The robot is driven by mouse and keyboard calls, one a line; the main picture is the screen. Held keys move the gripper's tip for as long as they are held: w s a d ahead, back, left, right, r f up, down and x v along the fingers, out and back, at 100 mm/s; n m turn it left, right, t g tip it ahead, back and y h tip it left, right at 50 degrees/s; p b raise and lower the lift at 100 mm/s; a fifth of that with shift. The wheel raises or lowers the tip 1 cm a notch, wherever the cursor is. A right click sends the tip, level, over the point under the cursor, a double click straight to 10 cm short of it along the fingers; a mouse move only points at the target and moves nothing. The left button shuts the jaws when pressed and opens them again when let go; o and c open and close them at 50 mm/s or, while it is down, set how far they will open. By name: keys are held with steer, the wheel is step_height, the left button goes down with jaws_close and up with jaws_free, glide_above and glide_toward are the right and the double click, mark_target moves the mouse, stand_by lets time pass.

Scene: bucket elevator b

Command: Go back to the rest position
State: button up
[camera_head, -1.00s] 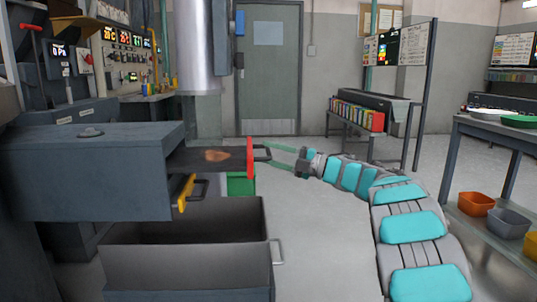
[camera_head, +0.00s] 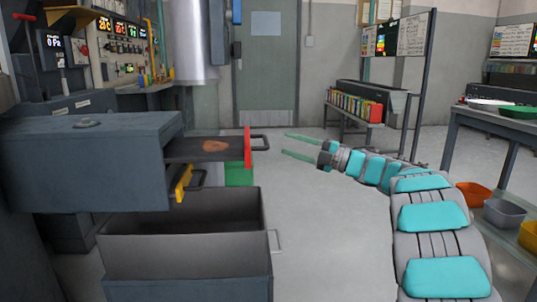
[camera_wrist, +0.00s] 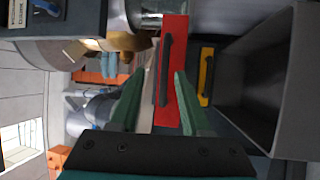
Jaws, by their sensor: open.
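My gripper (camera_head: 302,145) is open and empty, its two green fingers apart and pointing left toward the red-fronted slide plate (camera_head: 248,148). A clear gap separates the fingertips from the black handle (camera_head: 260,143) on that red front. In the wrist view my gripper (camera_wrist: 155,95) shows both fingers spread, with the red front (camera_wrist: 178,85) and its dark handle beyond them. The plate is pulled partly out of the grey housing (camera_head: 90,160) and carries an orange-brown patch (camera_head: 214,146).
A yellow-fronted slide (camera_head: 183,183) sits below the red one. An open grey bin (camera_head: 185,262) stands beneath. A table (camera_head: 515,128) with plates and coloured tubs (camera_head: 473,194) is at the right. A rack of coloured binders (camera_head: 354,106) stands behind. The floor between is clear.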

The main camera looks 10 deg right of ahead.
steer(key=w+d+r+m+t+h, duration=0.5)
steer(key=d+r+m+t+h, duration=0.2)
steer(key=d+m+t+h, duration=0.4)
steer(key=s+d+f+m+g+h+p, duration=0.1)
steer(key=s+d+f+m+g+h, duration=0.2)
steer(key=s+f+m+g+h, duration=0.25)
steer(key=s+d+f+m+g+h+p, duration=0.1)
steer(key=s+d+f+m+g+h, duration=0.2)
steer(key=s+m+h, duration=0.4)
steer(key=s+a+f+m+g+y, duration=0.1)
steer(key=s+a+f+m+g, duration=0.25)
steer(key=s+f, duration=0.65)
steer(key=s+a+f+m+g+y, duration=0.2)
steer(key=s+a+f+g, duration=0.35)
steer(key=s, duration=0.75)
steer(key=s+a+f+g+y, duration=0.1)
steer(key=s+a+f, duration=0.1)
steer(key=s, duration=0.5)
steer(key=s+a+f+g+y, duration=0.1)
steer(key=s+a+f+g, duration=0.1)
steer(key=s, duration=0.6)
steer(key=s+a+f+g+y, duration=0.1)
steer(key=s+a+f, duration=0.3)
steer(key=s, duration=0.4)
steer(key=shift+s+a+g+p, duration=0.3)
steer(key=shift+a+g, duration=0.15)
steer(key=shift+a, duration=0.3)
